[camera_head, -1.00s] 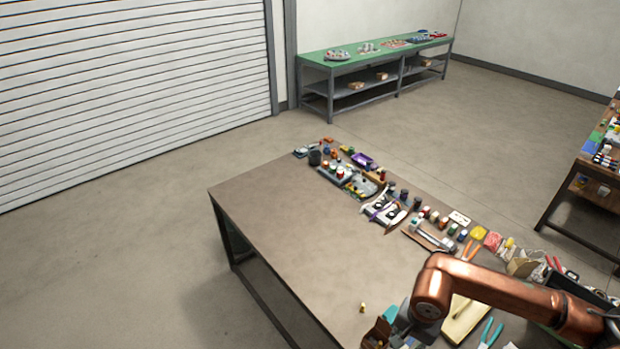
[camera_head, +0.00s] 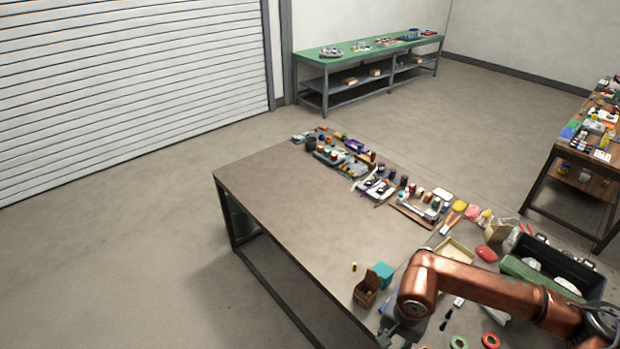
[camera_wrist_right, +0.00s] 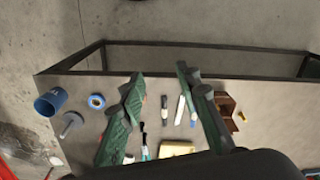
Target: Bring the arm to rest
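My right arm (camera_head: 480,285) is copper and reaches in from the right edge of the head view, over the near right corner of the workbench (camera_head: 290,200). My right gripper shows in the right wrist view (camera_wrist_right: 160,78) with two green ridged fingers spread wide apart and nothing held between them. It is above the bench top, near its edge; several pens and markers show below, in the gap between the fingers. My left arm and left gripper are not in view.
Near the arm are a small open brown box (camera_head: 367,291), a teal box (camera_head: 383,273) and a dark toolbox (camera_head: 555,265). The bench's left part is clear.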

